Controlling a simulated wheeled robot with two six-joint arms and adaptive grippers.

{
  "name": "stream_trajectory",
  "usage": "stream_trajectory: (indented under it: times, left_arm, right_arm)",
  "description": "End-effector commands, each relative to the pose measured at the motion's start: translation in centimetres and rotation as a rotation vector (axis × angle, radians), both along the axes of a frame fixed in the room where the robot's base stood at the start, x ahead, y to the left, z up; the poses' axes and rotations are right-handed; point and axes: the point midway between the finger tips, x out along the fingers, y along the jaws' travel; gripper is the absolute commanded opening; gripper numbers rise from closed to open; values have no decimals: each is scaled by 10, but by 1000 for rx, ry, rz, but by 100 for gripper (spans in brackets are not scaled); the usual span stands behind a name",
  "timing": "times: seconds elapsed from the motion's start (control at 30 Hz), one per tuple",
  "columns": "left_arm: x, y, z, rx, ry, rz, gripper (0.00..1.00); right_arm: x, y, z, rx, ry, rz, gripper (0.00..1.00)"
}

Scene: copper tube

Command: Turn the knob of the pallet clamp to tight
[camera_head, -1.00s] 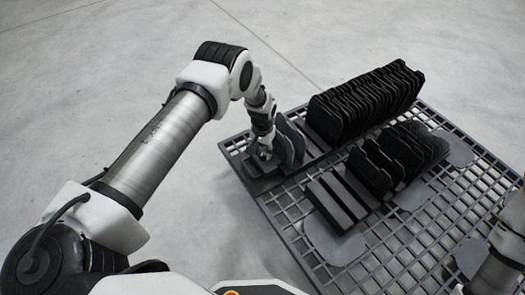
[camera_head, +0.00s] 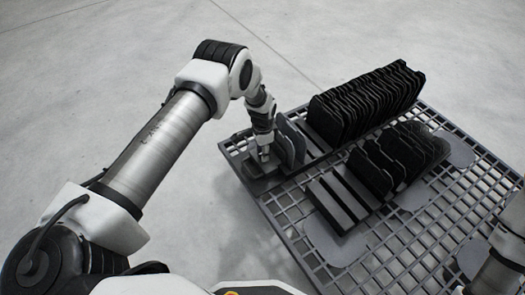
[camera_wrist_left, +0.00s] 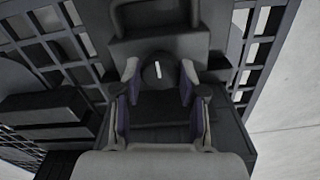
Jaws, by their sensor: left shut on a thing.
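The pallet clamp (camera_head: 257,186) is a dark grey block at the left corner of the grid pallet (camera_head: 290,232). In the left wrist view its round dark knob (camera_wrist_left: 157,76) carries a short white line, which stands almost upright in that picture. My left gripper (camera_wrist_left: 159,70) is shut on the knob, one finger on each side. In the head view the left gripper (camera_head: 264,155) points down at the clamp and largely hides the knob. My right gripper is out of view.
A long row of black plates (camera_head: 365,103) stands along the pallet's far side. Part of my right arm shows at the right edge. The floor left of the pallet is clear.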

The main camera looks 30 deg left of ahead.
Motion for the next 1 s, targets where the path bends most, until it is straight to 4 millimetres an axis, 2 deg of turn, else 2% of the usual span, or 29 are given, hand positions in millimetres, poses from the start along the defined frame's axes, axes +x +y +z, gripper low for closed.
stream_trajectory:
  times: [0.53,0.57,0.6,0.9,1.0]
  left_arm:
    - [0,0,0,0,-1,-28,6]
    - [0,0,0,0,-1,-28,51]
    - [0,0,0,0,-1,-28,65]
    - [0,0,1,0,0,-27,66]
    - [1,0,7,0,-1,-27,66]
  right_arm:
    - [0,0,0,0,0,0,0]
    - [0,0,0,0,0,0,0]
    - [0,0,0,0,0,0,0]
    - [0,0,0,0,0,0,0]
    - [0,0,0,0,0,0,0]
